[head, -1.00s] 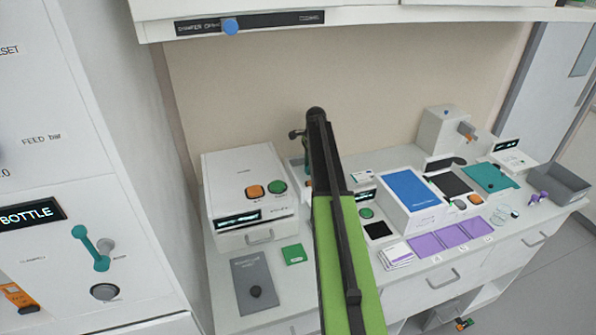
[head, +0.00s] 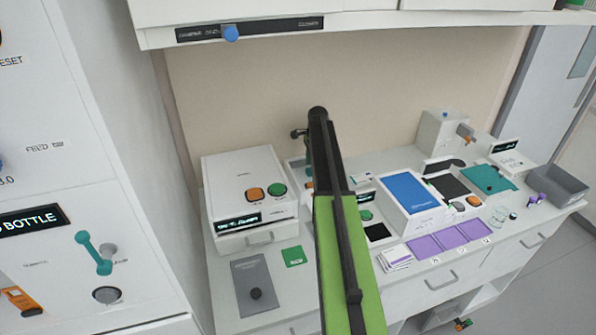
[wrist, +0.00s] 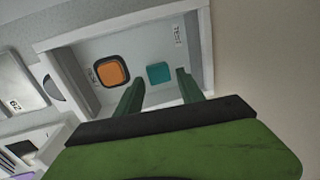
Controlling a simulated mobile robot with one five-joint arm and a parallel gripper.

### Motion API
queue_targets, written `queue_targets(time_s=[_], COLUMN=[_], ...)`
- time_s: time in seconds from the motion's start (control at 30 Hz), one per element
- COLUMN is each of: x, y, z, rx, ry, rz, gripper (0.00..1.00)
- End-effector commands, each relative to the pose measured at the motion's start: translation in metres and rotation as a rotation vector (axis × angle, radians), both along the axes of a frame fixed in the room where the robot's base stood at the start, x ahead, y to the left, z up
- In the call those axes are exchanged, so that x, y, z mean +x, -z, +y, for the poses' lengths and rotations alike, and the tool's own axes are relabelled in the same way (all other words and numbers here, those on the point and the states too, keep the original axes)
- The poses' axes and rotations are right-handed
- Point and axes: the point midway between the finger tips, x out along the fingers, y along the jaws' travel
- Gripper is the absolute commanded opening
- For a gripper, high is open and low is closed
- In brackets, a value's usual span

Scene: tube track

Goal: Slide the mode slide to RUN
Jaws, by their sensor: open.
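In the wrist view, a teal square block (wrist: 159,73) sits in a shallow white-framed panel (wrist: 120,47), right of an orange square button (wrist: 110,71). The teal block may be the mode slide; small labels there are too blurred to read. My gripper (wrist: 159,86) is open, its two dark green fingers either side of the teal block's lower edge in the picture. I cannot tell whether they touch it. In the head view my green and black arm reaches over the bench toward the back wall; my fingertips and the panel are hidden there.
A white box (head: 245,190) with orange and green buttons stands left of my arm. A grey plate (head: 253,280) with a black knob lies before it. A blue-topped box (head: 411,192) and purple pads (head: 450,238) are to the right.

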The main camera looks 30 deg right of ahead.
Motion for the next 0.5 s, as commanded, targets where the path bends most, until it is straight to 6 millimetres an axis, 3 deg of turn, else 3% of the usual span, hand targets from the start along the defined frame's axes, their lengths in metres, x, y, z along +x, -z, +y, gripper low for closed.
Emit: queue_targets(time_s=[0.03,0.1,0.5], x=[0.000,0.000,0.001], y=[-0.013,-0.022,-0.060], z=[0.000,0.000,0.001], rx=[0.000,0.000,0.000], ry=[0.000,0.000,-0.001], rz=[0.000,0.000,0.000], gripper=[0.45,0.45,0.45])
